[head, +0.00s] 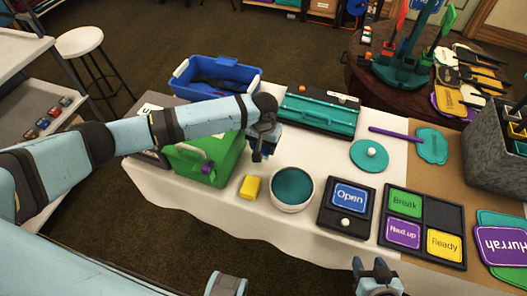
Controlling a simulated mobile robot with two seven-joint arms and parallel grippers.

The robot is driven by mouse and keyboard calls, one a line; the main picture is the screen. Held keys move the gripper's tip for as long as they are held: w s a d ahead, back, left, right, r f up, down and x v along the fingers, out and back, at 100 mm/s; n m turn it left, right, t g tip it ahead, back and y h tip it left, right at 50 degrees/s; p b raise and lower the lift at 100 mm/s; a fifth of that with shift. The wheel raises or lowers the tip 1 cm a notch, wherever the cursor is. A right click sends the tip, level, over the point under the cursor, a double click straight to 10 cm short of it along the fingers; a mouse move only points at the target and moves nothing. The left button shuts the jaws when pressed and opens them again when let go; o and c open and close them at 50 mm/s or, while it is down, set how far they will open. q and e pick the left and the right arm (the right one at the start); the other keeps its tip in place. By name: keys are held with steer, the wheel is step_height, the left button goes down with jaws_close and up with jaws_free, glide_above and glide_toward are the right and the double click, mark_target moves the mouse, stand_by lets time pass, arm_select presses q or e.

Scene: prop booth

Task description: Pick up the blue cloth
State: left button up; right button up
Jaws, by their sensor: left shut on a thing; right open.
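My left gripper (261,152) reaches in from the left and points down over the white-covered table, behind the white bowl (276,203). It is shut on a small dark bluish thing, most likely the blue cloth, mostly hidden by the fingers. I see no other blue cloth lying clear on the table. My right gripper (372,268) is open and empty at the bottom edge of the view, in front of the table and below the black sign trays.
A green box (213,160), a yellow block (250,187) and a blue bin (240,78) stand near my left arm. A teal case (318,118) lies behind the gripper. Sign panels (347,197) and a teal disc (368,157) lie to the right. A stool (79,41) stands back left.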

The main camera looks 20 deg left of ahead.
arm_select(q)
step_height(320, 180, up, 15)
steer(key=shift+p, duration=0.35)
